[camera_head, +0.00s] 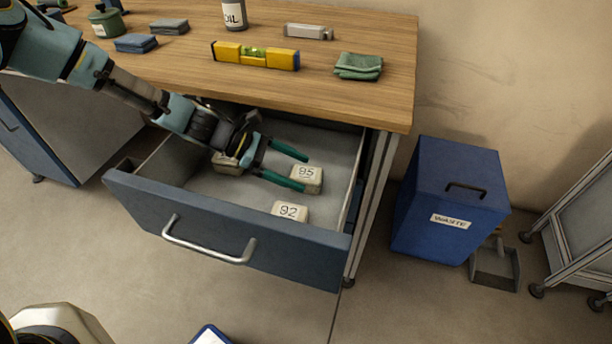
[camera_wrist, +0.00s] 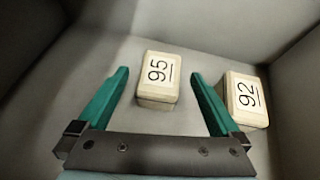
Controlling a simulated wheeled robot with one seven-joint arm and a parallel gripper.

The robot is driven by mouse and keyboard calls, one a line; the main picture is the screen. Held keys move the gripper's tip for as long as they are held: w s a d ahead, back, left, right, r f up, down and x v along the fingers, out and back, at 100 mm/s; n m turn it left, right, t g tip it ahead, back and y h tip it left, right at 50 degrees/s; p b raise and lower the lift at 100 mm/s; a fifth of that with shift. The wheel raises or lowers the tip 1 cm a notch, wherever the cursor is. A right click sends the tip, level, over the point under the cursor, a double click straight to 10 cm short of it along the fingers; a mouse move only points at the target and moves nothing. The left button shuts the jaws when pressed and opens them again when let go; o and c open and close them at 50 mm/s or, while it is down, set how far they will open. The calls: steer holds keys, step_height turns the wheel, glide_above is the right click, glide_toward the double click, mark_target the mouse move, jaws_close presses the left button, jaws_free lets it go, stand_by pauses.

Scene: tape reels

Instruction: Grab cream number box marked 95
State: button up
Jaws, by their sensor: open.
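The cream box marked 95 (camera_head: 306,178) lies in the open drawer (camera_head: 222,191), toward its right side. It also shows in the wrist view (camera_wrist: 158,80), between and slightly beyond my fingers. My gripper (camera_head: 298,171) reaches down into the drawer with its green fingers open, and its tips are close to the 95 box. In the wrist view my gripper (camera_wrist: 162,75) has a finger on each side of the box, with gaps visible. I cannot tell whether the fingertips are level with it.
A cream box marked 92 (camera_head: 290,212) lies nearby, close to one finger in the wrist view (camera_wrist: 246,99). Another cream box (camera_head: 227,162) is partly hidden behind my gripper. The drawer walls surround them. The wooden tabletop (camera_head: 360,100) overhangs the drawer's back. A blue waste bin (camera_head: 449,200) stands right.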

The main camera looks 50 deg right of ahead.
steer(key=shift+s+d+f, duration=0.3)
steer(key=shift+s, duration=0.25)
steer(key=shift+c, duration=0.4)
steer(key=c, duration=1.4)
steer(key=shift+w, duration=0.1)
